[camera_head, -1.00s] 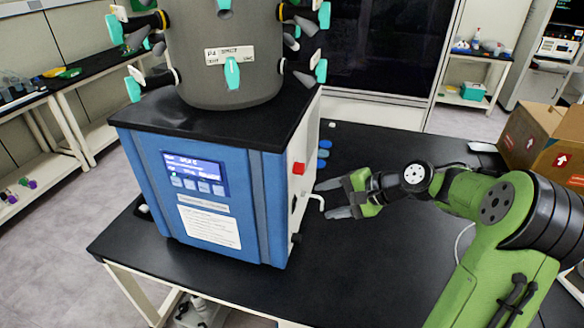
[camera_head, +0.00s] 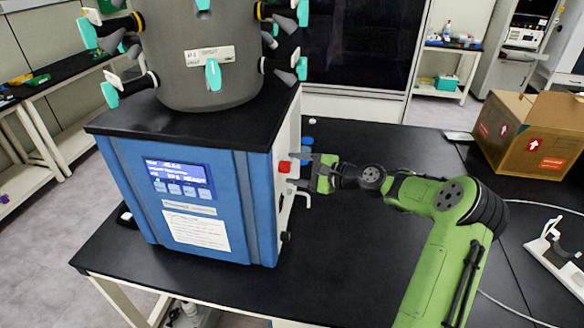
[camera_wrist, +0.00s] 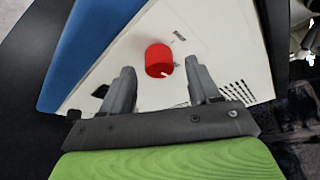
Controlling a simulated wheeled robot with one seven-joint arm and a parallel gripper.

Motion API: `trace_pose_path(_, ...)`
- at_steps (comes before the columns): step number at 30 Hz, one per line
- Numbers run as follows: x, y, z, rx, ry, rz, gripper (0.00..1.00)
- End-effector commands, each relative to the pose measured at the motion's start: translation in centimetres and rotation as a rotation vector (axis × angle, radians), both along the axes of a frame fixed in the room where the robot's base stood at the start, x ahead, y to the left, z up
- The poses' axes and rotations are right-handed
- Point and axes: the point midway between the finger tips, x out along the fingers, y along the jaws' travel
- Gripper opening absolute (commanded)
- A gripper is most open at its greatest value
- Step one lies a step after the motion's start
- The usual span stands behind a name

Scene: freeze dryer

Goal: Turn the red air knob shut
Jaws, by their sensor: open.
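The red air knob (camera_head: 284,167) is on the white right side panel of the blue freeze dryer (camera_head: 200,205). In the wrist view the red knob (camera_wrist: 159,61) sits ahead of my fingertips, roughly midway between them, with a small white mark on its lower edge. My gripper (camera_head: 305,172) is open beside that side panel, close to the knob. In the wrist view my two grey fingers (camera_wrist: 160,76) are spread on either side of the knob. I cannot tell whether either finger touches it.
The freeze dryer stands on a black table (camera_head: 345,245). A white bent spout (camera_head: 301,195) sticks out of the side panel just below my gripper. Blue objects (camera_head: 307,143) lie behind the gripper. An open cardboard box (camera_head: 530,135) stands at the right. The table's front middle is clear.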

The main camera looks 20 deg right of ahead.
Motion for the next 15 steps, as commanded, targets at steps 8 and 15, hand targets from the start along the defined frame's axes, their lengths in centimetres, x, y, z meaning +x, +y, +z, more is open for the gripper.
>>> trace_pose_path(8, 1.33, 0.98, -0.37, 0.000, 0.001, -0.001, 0.61)
trace_pose_path(15, 1.28, 0.97, -0.37, -0.001, 0.001, 0.000, 0.44)
